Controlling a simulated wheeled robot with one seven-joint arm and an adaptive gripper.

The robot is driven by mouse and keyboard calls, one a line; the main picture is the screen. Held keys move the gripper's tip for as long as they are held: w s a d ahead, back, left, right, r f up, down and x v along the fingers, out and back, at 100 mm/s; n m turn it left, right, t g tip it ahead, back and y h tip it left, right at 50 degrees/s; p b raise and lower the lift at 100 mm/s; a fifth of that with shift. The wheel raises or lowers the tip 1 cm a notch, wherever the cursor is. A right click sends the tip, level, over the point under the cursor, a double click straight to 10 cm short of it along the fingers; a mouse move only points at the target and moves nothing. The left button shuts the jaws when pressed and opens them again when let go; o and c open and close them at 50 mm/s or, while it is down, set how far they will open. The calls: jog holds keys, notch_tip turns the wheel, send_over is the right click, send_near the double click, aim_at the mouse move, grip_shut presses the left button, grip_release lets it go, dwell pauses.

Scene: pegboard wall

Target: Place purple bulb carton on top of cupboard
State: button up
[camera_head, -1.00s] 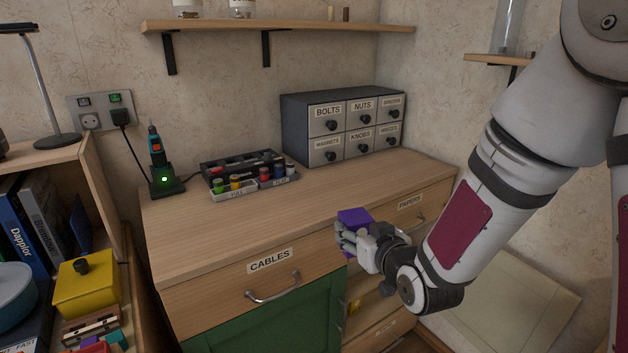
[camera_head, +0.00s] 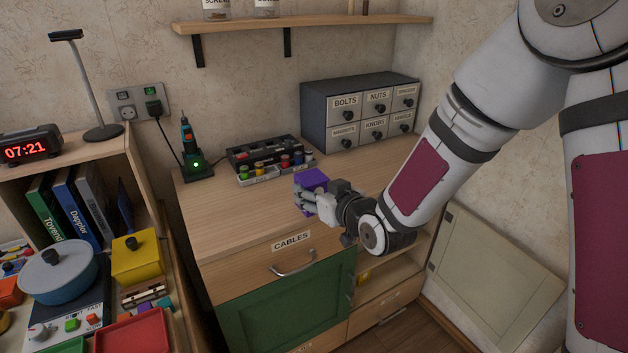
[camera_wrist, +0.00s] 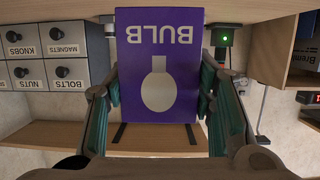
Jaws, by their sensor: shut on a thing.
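The purple bulb carton (camera_head: 311,180) is in my gripper (camera_head: 309,198), which is shut on it. In the wrist view the carton (camera_wrist: 158,65) fills the middle, its "BULB" lettering upside down, with a finger on each side. The wooden cupboard (camera_head: 235,216) has a "CABLES" drawer and a green door below. In the head view the carton shows against the cupboard's top near the front edge; I cannot tell whether it touches the top.
On the cupboard top stand a dark drawer unit (camera_head: 345,118) at the back, an organizer with small colored pots (camera_head: 262,152), and a green-lit charger (camera_head: 197,165). A wall shelf (camera_head: 300,25) runs above. Bare top lies left of the carton.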

jog(key=w+a, duration=0.1)
jog(key=w, duration=0.2)
jog(key=w+a, duration=0.1)
jog(key=w, duration=0.3)
jog(key=w+a+f, duration=0.1)
jog(key=w, duration=0.2)
jog(key=shift+w+a, duration=0.2)
jog(key=shift+a, duration=0.1)
jog(key=shift+w+f, duration=0.15)
jog(key=shift+f, duration=1.65)
jog(key=shift+f+b, duration=0.15)
jog(key=shift+b, duration=0.25)
jog(key=o, duration=1.2)
jog(key=shift+c, duration=0.2)
jog(key=shift+s+d+r, duration=0.1)
jog(key=shift+s+r, duration=0.1)
jog(key=shift+r, duration=0.1)
jog(key=p+v, duration=0.1)
jog(key=v, duration=1)
jog(key=shift+s, duration=0.25)
